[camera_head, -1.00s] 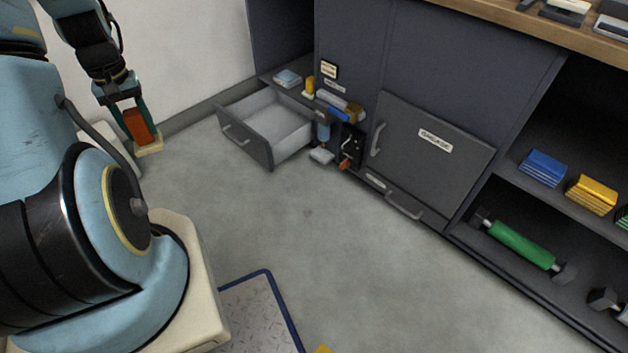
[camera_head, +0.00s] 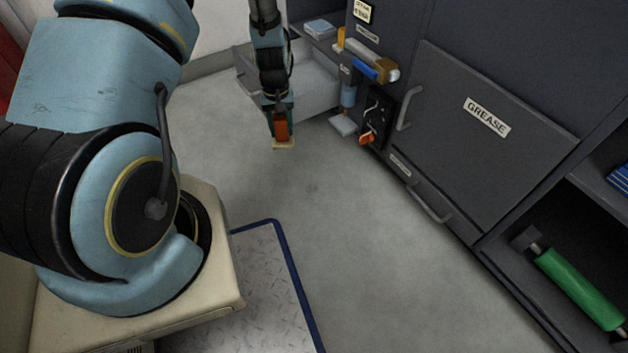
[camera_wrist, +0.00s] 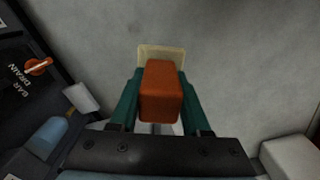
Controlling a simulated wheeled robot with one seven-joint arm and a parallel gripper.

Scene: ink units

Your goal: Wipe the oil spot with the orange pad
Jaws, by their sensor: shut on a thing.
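The orange pad (camera_head: 281,127) is an orange block with a pale, cream-coloured layer at its lower end. My gripper (camera_head: 280,112) is shut on it and holds it upright, with the pale end down, in front of the open drawer. In the wrist view the pad (camera_wrist: 161,92) sits between my gripper's green fingers (camera_wrist: 160,105), with its pale layer beyond them. The pad appears above the floor; the exact gap is hard to tell. I cannot make out a clear oil spot; the grey floor (camera_head: 340,215) shows only faint dark mottling.
An open drawer (camera_head: 312,85) stands behind my gripper. A dark panel with an orange drain handle (camera_head: 366,138) and a small grey tray (camera_head: 343,125) are to its right. The GREASE door (camera_head: 485,150) is shut. A blue-edged plate (camera_head: 245,285) lies in front; the middle floor is clear.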

